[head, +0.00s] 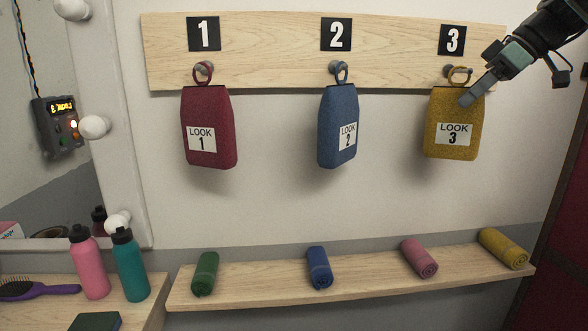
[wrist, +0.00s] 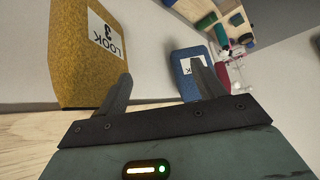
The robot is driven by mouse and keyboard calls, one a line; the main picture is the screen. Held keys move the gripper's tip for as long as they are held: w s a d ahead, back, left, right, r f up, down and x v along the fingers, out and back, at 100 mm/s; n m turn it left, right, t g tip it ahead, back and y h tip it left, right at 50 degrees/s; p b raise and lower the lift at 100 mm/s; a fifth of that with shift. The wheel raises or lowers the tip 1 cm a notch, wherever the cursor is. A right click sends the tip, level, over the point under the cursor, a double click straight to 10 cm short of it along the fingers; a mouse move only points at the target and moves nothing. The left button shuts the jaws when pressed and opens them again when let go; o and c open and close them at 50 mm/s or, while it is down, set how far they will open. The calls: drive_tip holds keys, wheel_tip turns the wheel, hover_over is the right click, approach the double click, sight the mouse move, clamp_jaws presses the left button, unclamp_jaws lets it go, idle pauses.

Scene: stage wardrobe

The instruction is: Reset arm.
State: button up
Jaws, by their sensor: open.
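My gripper (head: 468,97) is at the upper right, in front of the yellow bag (head: 452,138) marked LOOK 3. In the wrist view my gripper (wrist: 160,75) is open, with nothing between its fingers. The yellow bag (wrist: 80,60) shows there beside the left finger; I cannot tell whether they touch. The yellow bag hangs by its loop at the peg under number 3, partly covered by a finger in the head view.
A red bag (head: 208,110) and a blue bag (head: 338,115) hang under numbers 1 and 2 on the wooden board (head: 270,60). Several rolled cloths lie on the shelf (head: 365,283) below. Pink (head: 90,265) and teal (head: 130,268) bottles stand lower left.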

drive_tip(key=s+a+f+m+g+h, duration=0.1)
drive_tip(key=s+a+f+g, duration=0.1)
drive_tip(key=s+a+f, duration=0.65)
drive_tip(key=s+a+f+m+g+h, duration=0.2)
drive_tip(key=s+a+f, duration=0.3)
drive_tip(key=a+f, duration=0.65)
drive_tip(key=s+a+f+h, duration=0.1)
drive_tip(key=s+f, duration=0.2)
drive_tip(key=s, duration=0.3)
drive_tip(key=s+a+f+h+b, duration=0.1)
drive_tip(key=s+a+f, duration=0.1)
drive_tip(key=s+f, duration=0.2)
drive_tip(key=s+a+f+h, duration=0.1)
drive_tip(key=s+f, duration=0.3)
drive_tip(key=s, duration=0.5)
drive_tip(key=shift+s+a, duration=0.3)
drive_tip(key=shift+a, duration=0.1)
drive_tip(key=shift+s+r, duration=0.25)
drive_tip(key=shift+s, duration=0.1)
